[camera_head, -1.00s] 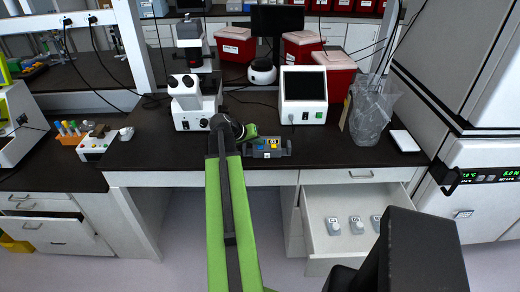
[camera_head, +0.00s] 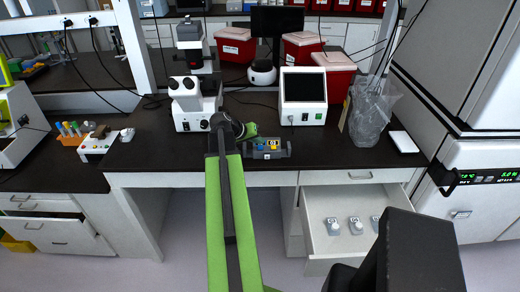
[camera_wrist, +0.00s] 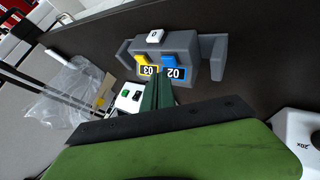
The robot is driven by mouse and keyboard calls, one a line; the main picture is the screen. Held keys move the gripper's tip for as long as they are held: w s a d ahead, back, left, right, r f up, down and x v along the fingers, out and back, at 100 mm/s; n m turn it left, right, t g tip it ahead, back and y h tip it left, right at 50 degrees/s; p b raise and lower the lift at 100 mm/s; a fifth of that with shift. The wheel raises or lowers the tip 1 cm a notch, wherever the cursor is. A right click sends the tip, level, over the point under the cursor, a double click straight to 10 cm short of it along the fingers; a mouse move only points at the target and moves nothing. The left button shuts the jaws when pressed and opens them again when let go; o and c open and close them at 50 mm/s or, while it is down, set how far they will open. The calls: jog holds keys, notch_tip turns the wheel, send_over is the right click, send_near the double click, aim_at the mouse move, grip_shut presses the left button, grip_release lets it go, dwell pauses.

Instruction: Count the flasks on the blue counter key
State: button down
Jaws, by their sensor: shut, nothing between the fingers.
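The grey counter (camera_head: 267,155) stands on the black bench. In the wrist view it shows upside down, with a blue key (camera_wrist: 170,60), a yellow key (camera_wrist: 143,60) and a white key (camera_wrist: 155,36). The display by the blue key seems to read 02, the one by the yellow key 03. My gripper (camera_wrist: 158,78) is shut and empty, its tips close to the counter's displays; I cannot tell whether they touch. In the head view my gripper (camera_head: 249,131) is at the counter's left. Three small flasks (camera_head: 355,225) show in the open drawer (camera_head: 318,202); my arm hides part of it.
A microscope (camera_head: 194,105) stands left of the counter and a white device with a dark screen (camera_head: 303,97) behind it to the right. Bare bench lies to the counter's right.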

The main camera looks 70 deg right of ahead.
aim_at(258, 148)
jog(key=shift+f+b, duration=0.45)
jog(key=shift+f+b, duration=0.35)
dwell(0.5)
jog(key=shift+r, duration=0.1)
jog(key=shift+r+p, duration=0.7)
jog(key=shift+p, duration=0.1)
notch_tip(258, 148, up, 5)
jog(key=p, duration=0.5)
jog(key=shift+r, duration=0.1)
